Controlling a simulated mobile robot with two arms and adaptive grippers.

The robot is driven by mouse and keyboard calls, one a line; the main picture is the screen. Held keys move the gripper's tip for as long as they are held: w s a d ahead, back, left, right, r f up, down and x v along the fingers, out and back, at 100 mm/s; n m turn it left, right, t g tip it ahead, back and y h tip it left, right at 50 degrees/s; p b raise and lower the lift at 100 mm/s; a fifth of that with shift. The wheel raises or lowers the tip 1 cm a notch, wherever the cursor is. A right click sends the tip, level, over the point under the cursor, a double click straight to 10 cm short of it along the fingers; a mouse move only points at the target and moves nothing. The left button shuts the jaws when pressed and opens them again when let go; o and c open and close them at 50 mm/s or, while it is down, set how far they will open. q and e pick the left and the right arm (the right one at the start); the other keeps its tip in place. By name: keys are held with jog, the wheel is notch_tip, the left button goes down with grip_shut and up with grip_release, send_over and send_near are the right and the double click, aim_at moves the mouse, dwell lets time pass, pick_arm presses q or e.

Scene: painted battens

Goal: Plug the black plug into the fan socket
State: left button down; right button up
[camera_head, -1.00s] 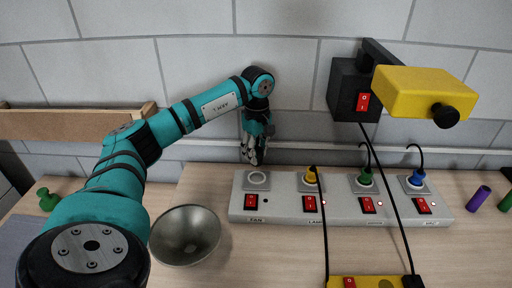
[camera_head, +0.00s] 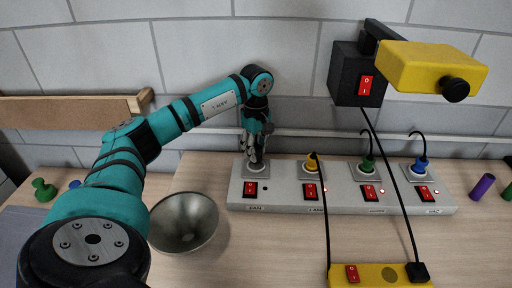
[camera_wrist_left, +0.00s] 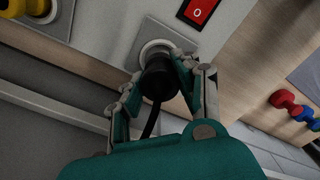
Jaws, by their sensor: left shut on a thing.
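The grey power strip (camera_head: 290,204) lies on the table with several round sockets, each with a red switch in front. The fan socket (camera_head: 247,171) is the leftmost, above the label FAN; its pale ring (camera_wrist_left: 152,47) shows in the left wrist view. My left gripper (camera_head: 256,163) is shut on the black plug (camera_wrist_left: 159,80) right at this socket. The plug's face is toward the ring and its black cord trails back. I cannot tell how deep it sits. The small lamp by the fan switch (camera_head: 250,189) looks dark. My right gripper is not in view.
Yellow (camera_head: 311,166), green (camera_head: 368,167) and blue (camera_head: 418,168) plugs fill the other sockets. A metal bowl (camera_head: 185,222) stands in front left of the strip. A black box with a yellow head (camera_head: 430,72) overhangs at right. A yellow strip (camera_head: 385,276) lies in front.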

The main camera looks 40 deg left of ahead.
aim_at(256, 147)
pick_arm(q)
jog(key=shift+f+b, duration=0.45)
jog(key=shift+f, duration=0.5)
jog(key=shift+f, duration=0.6)
dwell(1.9)
jog(key=c, duration=0.9)
grip_release()
notch_tip(256, 147, up, 12)
jog(key=shift+r, duration=0.1)
